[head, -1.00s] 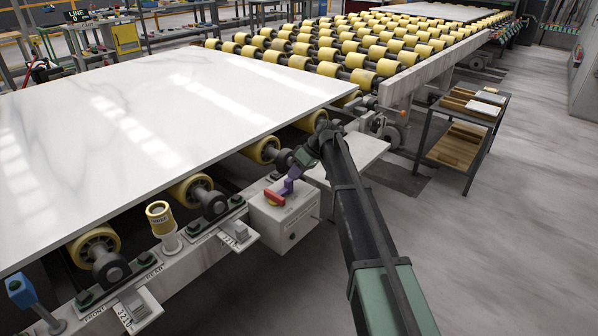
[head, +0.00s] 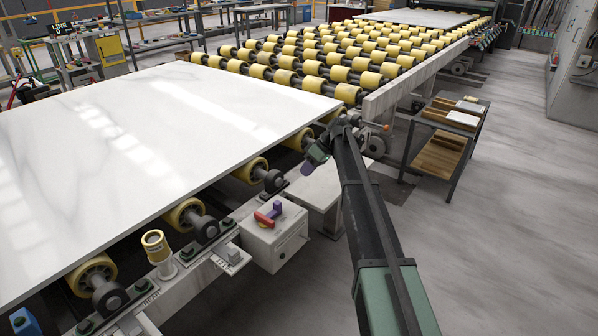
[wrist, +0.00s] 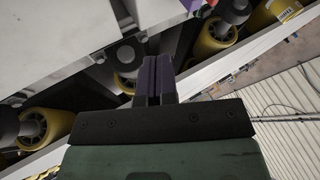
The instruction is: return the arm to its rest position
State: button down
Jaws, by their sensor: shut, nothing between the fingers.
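My gripper (head: 308,168) hangs at the end of my dark arm, beside the slab's right edge and above a grey control box (head: 275,238). It is apart from the box. In the wrist view its two purple fingers (wrist: 155,80) are together with nothing between them. A red handle (head: 264,219) with a purple part (head: 277,208) sits on top of the box, below and left of my gripper.
A large white marble slab (head: 150,150) lies on yellow rollers (head: 251,171) at left. A roller conveyor (head: 350,60) runs behind. A small shelf cart (head: 440,150) stands at right. Open grey floor (head: 510,220) lies to the right.

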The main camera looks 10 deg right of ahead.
jog(key=shift+d, duration=0.1)
jog(key=s+a+r+m+h+p, duration=0.1)
jog(key=s+r+m+h+p, duration=0.1)
jog(key=s, duration=1)
jog(key=s+a+r+m+h+p, duration=0.2)
jog(key=s+p, duration=0.4)
jog(key=s, duration=0.7)
jog(key=s+a+r+m+h+p, duration=0.2)
jog(key=s+r+m+h+p, duration=0.1)
jog(key=s, duration=0.9)
jog(key=shift+s+r+m+p, duration=0.4)
jog(key=shift+r+m, duration=0.4)
jog(key=shift+m, duration=0.3)
